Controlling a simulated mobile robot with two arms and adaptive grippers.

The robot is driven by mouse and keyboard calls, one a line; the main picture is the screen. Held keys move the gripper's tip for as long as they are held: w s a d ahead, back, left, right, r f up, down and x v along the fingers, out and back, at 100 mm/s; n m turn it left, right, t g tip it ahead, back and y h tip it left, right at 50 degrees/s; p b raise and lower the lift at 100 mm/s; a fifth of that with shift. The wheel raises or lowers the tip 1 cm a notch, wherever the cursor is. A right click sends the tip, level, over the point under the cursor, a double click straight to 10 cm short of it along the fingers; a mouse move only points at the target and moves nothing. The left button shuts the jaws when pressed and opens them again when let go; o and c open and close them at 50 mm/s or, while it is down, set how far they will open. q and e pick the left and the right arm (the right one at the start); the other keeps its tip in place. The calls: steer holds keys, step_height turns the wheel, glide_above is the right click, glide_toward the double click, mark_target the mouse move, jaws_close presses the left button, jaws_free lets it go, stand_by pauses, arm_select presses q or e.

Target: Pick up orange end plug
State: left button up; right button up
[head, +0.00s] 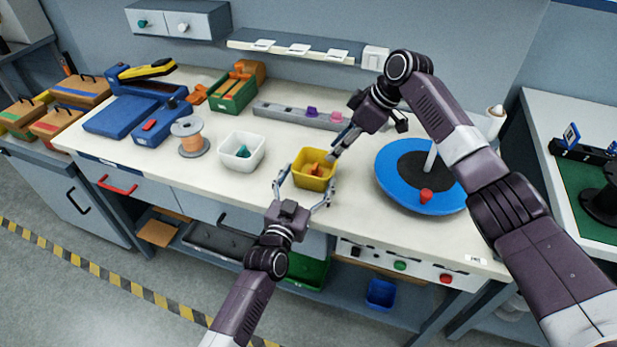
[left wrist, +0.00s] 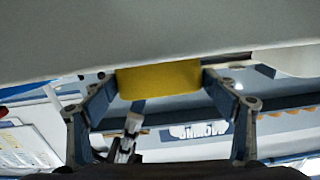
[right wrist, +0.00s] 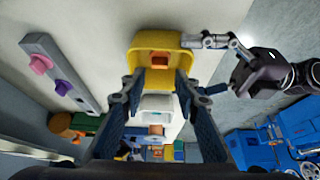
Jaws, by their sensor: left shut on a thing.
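An orange end plug (head: 316,169) lies inside the yellow bin (head: 313,183) near the front middle of the bench. The plug also shows inside the bin in the right wrist view (right wrist: 159,60). My left gripper (head: 305,187) is shut on the yellow bin, with a finger on each side. In the left wrist view the bin (left wrist: 159,79) sits between my fingertips. My right gripper (head: 340,146) is above and just behind the bin's right rear corner. In the right wrist view its fingers (right wrist: 158,85) are apart with nothing between them.
A white bin (head: 242,150) with a teal part stands left of the yellow bin. A blue turntable (head: 395,180) with a red peg is to the right. A grey rail (head: 290,115) with purple and pink parts lies behind. A copper spool (head: 188,135) stands further left.

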arm_select(q)
steer(key=shift+c, duration=1.1)
arm_select(e)
steer(key=shift+o, duration=1.5)
steer(key=shift+s+a+n+h, duration=0.2)
steer(key=shift+a+n+h, duration=0.25)
steer(key=shift+n, duration=0.35)
steer(key=s+a+r+n+t+h, duration=0.15)
steer(key=a+n+h, duration=0.25)
steer(key=n, duration=0.7)
steer(key=n+h, duration=0.2)
steer(key=n, duration=0.3)
glide_above(315, 166)
steer(key=s, duration=0.2)
steer(key=shift+t, duration=0.45)
step_height(315, 166, down, 5)
steer(key=shift+w+a+r, duration=0.1)
steer(key=shift+w+r, duration=0.05)
steer(key=shift+r, duration=0.05)
steer(key=shift+a+x, duration=0.15)
steer(key=shift+x, duration=1.25)
steer(key=shift+a+x, duration=0.15)
steer(key=shift+x, duration=1.25)
steer(key=shift+d, duration=0.15)
